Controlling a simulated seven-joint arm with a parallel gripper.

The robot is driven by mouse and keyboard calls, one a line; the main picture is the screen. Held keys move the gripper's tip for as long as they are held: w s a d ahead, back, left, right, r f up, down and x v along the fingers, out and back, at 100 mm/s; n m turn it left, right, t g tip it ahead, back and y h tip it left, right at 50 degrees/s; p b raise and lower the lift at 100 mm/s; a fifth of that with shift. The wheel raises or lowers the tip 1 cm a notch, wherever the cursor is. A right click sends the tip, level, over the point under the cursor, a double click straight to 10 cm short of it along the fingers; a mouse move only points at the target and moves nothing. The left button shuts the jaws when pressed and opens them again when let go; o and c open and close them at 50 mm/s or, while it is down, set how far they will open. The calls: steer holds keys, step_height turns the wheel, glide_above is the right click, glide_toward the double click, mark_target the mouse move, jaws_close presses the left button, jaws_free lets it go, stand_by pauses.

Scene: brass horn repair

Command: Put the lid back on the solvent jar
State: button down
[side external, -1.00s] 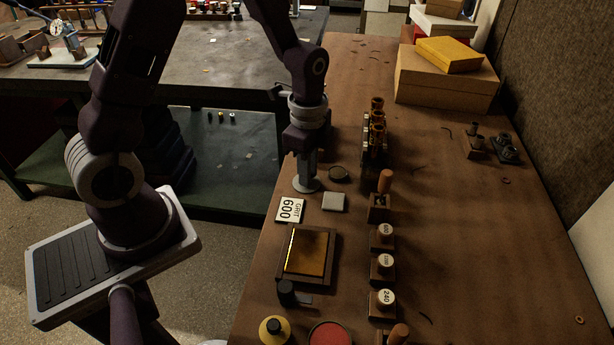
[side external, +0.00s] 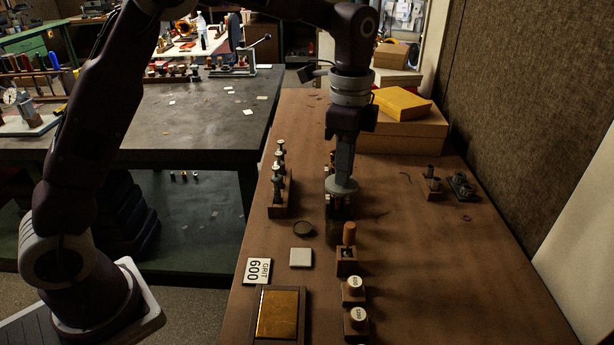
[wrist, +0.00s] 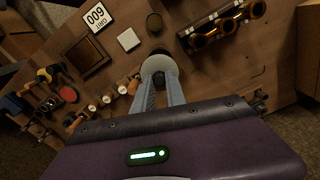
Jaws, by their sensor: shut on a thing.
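A pale grey disc, apparently the lid (side external: 342,186), is held flat between my gripper's (side external: 342,176) fingertips. In the wrist view the fingers close on this disc (wrist: 158,66). The disc is above the bench, in front of the brass-piece rack in the side view. A small round dark-rimmed thing (side external: 303,229) stands on the bench to the lower left; it also shows in the wrist view (wrist: 154,22). I cannot tell if it is the solvent jar. Something dark under the disc is mostly hidden by it.
A rack of brass pieces (wrist: 222,28) is close by. A wooden-handled tool (side external: 349,234) stands near the disc. A valve rack (side external: 279,190), a pale square (side external: 301,257) and a GRIT 600 card (side external: 258,270) are leftward.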

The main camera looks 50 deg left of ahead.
step_height(320, 180, down, 6)
steer(key=shift+f, duration=0.15)
stand_by(0.4)
steer(key=shift+w+f, duration=0.1)
steer(key=shift+f, duration=0.05)
stand_by(1.6)
steer(key=shift+d, duration=0.1)
steer(key=c, duration=1.3)
jaws_free()
steer(key=o, duration=0.5)
steer(key=shift+r, duration=3.55)
